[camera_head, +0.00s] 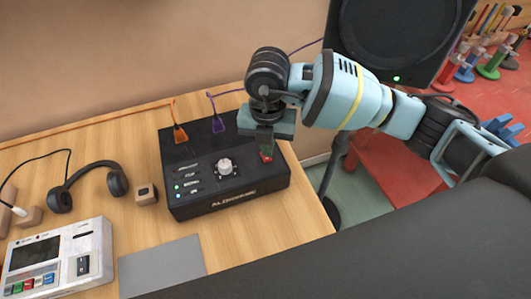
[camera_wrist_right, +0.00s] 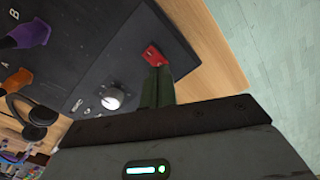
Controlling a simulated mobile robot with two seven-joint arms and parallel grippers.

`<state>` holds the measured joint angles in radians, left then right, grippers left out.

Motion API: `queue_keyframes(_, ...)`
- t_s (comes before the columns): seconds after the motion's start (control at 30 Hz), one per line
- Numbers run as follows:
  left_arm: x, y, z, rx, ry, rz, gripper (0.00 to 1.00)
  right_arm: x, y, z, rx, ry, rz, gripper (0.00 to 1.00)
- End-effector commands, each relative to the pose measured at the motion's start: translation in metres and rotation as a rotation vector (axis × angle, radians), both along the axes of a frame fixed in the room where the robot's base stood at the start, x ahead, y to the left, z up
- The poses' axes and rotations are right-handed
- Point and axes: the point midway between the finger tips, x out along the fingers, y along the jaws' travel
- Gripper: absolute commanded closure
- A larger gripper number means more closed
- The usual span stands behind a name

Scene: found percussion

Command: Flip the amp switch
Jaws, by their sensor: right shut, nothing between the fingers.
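The black amp box (camera_head: 228,200) sits on the wooden table, with a light knob (camera_head: 224,166) on its top and an orange and a purple plug at its back. Its red switch (camera_head: 266,153) is at the right of its top; it also shows in the right wrist view (camera_wrist_right: 154,56). My right gripper (camera_head: 266,147) points down over that switch. In the right wrist view its closed fingers (camera_wrist_right: 157,82) end right at the red switch, with nothing held between them. I cannot tell whether they touch it. My left gripper is not in view.
Black headphones (camera_head: 88,180), a small wooden block (camera_head: 146,194), a white device with coloured buttons (camera_head: 58,258) and a grey pad (camera_head: 160,265) lie left and in front of the box. A large speaker (camera_head: 395,35) with a green light stands behind my right arm. The table's right edge is close.

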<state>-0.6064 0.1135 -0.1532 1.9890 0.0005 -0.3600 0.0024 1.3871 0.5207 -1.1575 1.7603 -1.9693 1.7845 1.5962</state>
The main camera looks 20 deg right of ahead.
Motion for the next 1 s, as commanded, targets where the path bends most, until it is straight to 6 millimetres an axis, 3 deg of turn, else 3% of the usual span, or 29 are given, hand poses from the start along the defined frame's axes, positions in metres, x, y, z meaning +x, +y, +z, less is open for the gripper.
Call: queue_keyframes(1.0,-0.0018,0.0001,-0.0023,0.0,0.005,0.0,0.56,0.0,-0.0001,-0.0052,-0.001,0.0,0.0,1.0)
